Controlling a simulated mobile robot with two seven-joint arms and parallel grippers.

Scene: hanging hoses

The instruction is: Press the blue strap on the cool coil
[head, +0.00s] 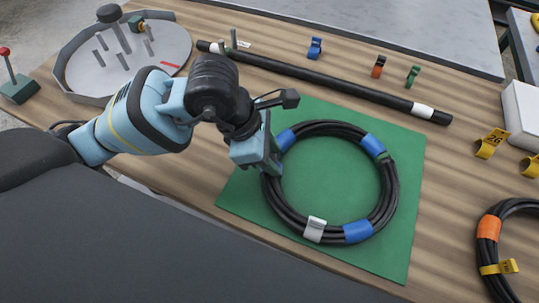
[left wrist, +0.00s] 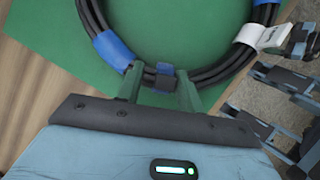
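The coil of black hose (head: 329,127) lies flat on a green mat (head: 400,250), bound with blue straps: one at its upper left (head: 285,140), one at its upper right (head: 372,145) and one at its lower right (head: 358,232). My left gripper (head: 273,168) is at the coil's left side, just below the upper-left strap. In the left wrist view its fingers (left wrist: 160,88) are spread, with a dark bluish band (left wrist: 166,83) on the hose between them. A blue strap (left wrist: 113,49) shows beside the left finger. Finger contact with the hose is unclear.
A white label (head: 314,230) is on the coil's lower edge. A second coil (head: 515,207) with an orange strap (head: 489,227) lies at right. A straight black hose (head: 330,82) lies behind the mat. A round grey tray (head: 75,75) stands at the back left.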

